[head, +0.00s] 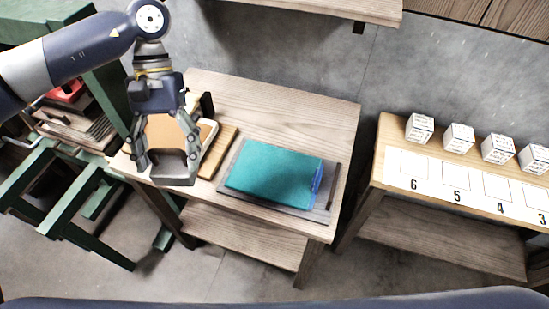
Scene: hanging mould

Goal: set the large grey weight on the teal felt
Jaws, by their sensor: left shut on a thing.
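The teal felt (270,172) lies flat on a grey board on the wooden table, with a blue strip along its right end. My left gripper (168,158) points down over the left part of the table, to the left of the felt. It is shut on a grey block (173,172), which appears to be the large grey weight. The fingers hide part of the block. I cannot tell from this one view how high it is above the table. My right gripper is not in view.
The grey board (231,158) extends beyond the felt. Wooden pieces (218,152) lie between the gripper and the felt. A green frame (60,195) stands left. A numbered bench (450,185) with several white printed cubes stands right. The table's back right is clear.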

